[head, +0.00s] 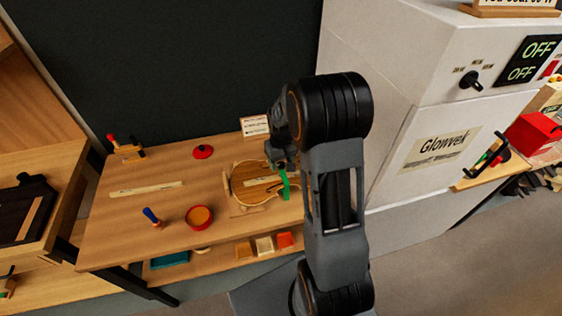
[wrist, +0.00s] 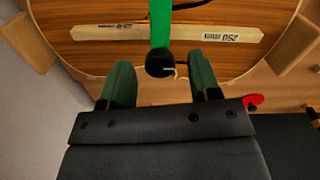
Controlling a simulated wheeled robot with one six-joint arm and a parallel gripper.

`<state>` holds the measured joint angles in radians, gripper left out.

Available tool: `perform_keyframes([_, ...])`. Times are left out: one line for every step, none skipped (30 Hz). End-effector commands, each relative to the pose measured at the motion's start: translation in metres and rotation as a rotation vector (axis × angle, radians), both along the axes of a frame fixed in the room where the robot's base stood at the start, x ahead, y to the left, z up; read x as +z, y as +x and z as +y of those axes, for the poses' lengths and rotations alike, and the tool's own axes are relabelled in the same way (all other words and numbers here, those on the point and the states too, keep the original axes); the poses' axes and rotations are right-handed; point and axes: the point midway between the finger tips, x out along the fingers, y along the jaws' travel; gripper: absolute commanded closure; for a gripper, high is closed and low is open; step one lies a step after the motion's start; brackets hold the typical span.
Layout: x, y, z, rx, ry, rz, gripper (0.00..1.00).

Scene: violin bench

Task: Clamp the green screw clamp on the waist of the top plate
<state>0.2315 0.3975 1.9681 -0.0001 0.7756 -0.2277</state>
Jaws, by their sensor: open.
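The wooden top plate (head: 243,190) lies on the bench, with a pale strip across it. It fills the upper part of the wrist view (wrist: 100,58). The green screw clamp (head: 285,188) is at the plate's right side; in the wrist view its green bar (wrist: 160,22) crosses over the strip and ends in a black knob (wrist: 159,65) near the plate's edge. Whether its jaws grip the plate is not visible. My gripper (wrist: 160,66) is open, one dark green finger on each side of the knob, apart from it. In the head view my wrist partly hides the clamp.
Pale blocks (wrist: 26,42) sit around the plate's edge. A red lid (head: 203,152), a red pot (head: 200,217), a blue-handled tool (head: 151,217) and a ruler-like strip (head: 146,189) lie on the bench (head: 120,240). A white cabinet (head: 395,110) stands close on the right.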

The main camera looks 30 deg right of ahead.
Motion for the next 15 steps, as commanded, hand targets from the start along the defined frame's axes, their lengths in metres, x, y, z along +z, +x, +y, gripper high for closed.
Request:
perform_keyframes([-0.0019,-0.0003,0.0001,0.0,0.0,0.001,0.43])
perform_keyframes([-0.0026,-0.0003,0.0001,0.0,0.0,0.001,0.43])
perform_keyframes([-0.0032,-0.0003,0.0001,0.0,0.0,0.001,0.43])
perform_keyframes([-0.0035,-0.0003,0.0001,0.0,0.0,0.001,0.43])
perform_keyframes([-0.0036,-0.0003,0.0001,0.0,0.0,0.001,0.43])
perform_keyframes([-0.0036,-0.0003,0.0001,0.0,0.0,0.001,0.43])
perform_keyframes([-0.0036,-0.0003,0.0001,0.0,0.0,0.001,0.43])
perform_keyframes([-0.0036,-0.0002,0.0001,0.0,0.0,0.001,0.43])
perform_keyframes([-0.0035,-0.0002,0.0001,0.0,0.0,0.001,0.43])
perform_keyframes([-0.0035,-0.0002,0.0001,0.0,0.0,0.001,0.43])
perform_keyframes([-0.0034,-0.0002,0.0001,0.0,0.0,0.001,0.44])
perform_keyframes([-0.0034,-0.0002,0.0,0.0,0.0,0.001,0.48])
perform_keyframes([-0.0033,-0.0002,0.0,0.0,0.0,0.001,0.51])
perform_keyframes([-0.0033,-0.0002,0.0,0.0,0.0,0.001,0.54])
perform_keyframes([-0.0033,-0.0001,0.0,0.0,0.0,0.001,0.58])
